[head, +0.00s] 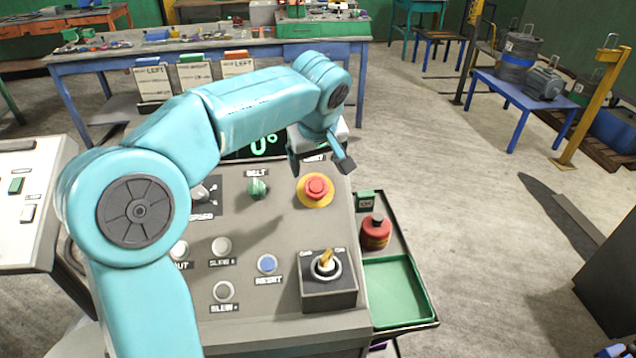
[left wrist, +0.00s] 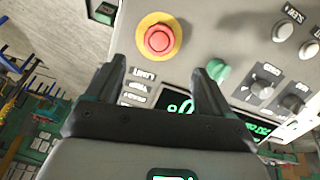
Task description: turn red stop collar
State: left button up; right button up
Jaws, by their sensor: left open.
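A round red stop button (head: 316,187) sits on a yellow ring (head: 316,203) at the upper right of the grey control panel (head: 235,265). The red top also shows in the left wrist view (left wrist: 159,40), beyond the fingertips. I cannot make out a separate collar under the red top. My left gripper (head: 320,163) is open and empty just behind the button, over the panel's far edge. In the left wrist view its two fingers (left wrist: 156,72) are spread, pointing toward the button and apart from it. My right gripper is in neither view.
A green knob (head: 257,188) is left of the button. A key switch box (head: 327,285) and a blue button (head: 267,264) are nearer. A lit display (head: 262,146) lies behind, partly hidden.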

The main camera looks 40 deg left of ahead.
aim_at(316, 185)
pick_arm(q)
jog(key=x, duration=1)
jog(key=shift+a+f+p, duration=0.15)
jog(key=shift+f+p, duration=0.05)
jog(key=shift+p, duration=0.15)
jog(key=shift+w+f, duration=0.1)
jog(key=shift+w, duration=0.1)
jog(key=shift+s, duration=0.15)
jog(key=c, duration=0.8)
jog(key=shift+c, duration=1.3)
